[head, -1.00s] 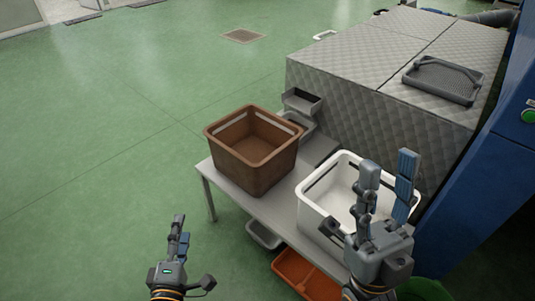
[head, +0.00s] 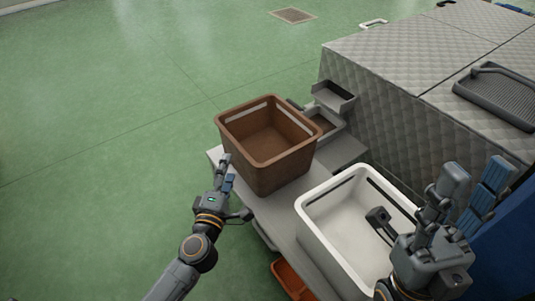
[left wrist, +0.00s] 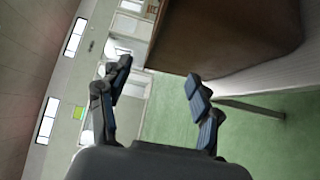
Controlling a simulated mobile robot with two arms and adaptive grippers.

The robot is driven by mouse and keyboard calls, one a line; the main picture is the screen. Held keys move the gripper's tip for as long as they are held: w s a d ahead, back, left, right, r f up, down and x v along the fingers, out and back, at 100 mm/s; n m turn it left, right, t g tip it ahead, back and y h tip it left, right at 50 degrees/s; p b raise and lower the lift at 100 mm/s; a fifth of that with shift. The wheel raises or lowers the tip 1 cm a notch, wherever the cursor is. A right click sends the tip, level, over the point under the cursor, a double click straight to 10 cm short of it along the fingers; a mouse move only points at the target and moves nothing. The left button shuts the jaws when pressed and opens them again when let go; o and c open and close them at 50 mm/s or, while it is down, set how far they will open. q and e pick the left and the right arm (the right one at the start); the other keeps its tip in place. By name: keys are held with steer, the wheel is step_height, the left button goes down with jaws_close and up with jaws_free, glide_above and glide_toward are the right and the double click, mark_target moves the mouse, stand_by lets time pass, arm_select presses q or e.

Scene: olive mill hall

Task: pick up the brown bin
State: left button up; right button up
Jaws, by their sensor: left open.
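The brown bin (head: 283,165) stands upright on the grey table (head: 277,215), empty, with slots below its rim. In the left wrist view the brown bin (left wrist: 225,35) fills the top right, beyond the fingers. My left gripper (head: 226,172) is open at the bin's left side, its fingertips close to the bin wall; I cannot tell if they touch. In the left wrist view the left gripper (left wrist: 157,82) has its fingers spread with nothing between them. My right gripper (head: 473,183) has its fingers spread apart, empty, above the right side of the white bin.
A white bin (head: 318,222) stands on the table right of the brown bin. Small grey trays (head: 333,96) sit behind the brown bin, beside a large quilted grey block (head: 400,70). An orange bin (head: 290,281) is low under the table. The green floor at left is clear.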

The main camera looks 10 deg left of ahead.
arm_select(q)
steer(key=w+b, duration=0.2)
steer(key=w, duration=0.4)
steer(key=shift+a, duration=0.15)
steer(key=shift+w+f, duration=0.1)
steer(key=shift+c, duration=0.4)
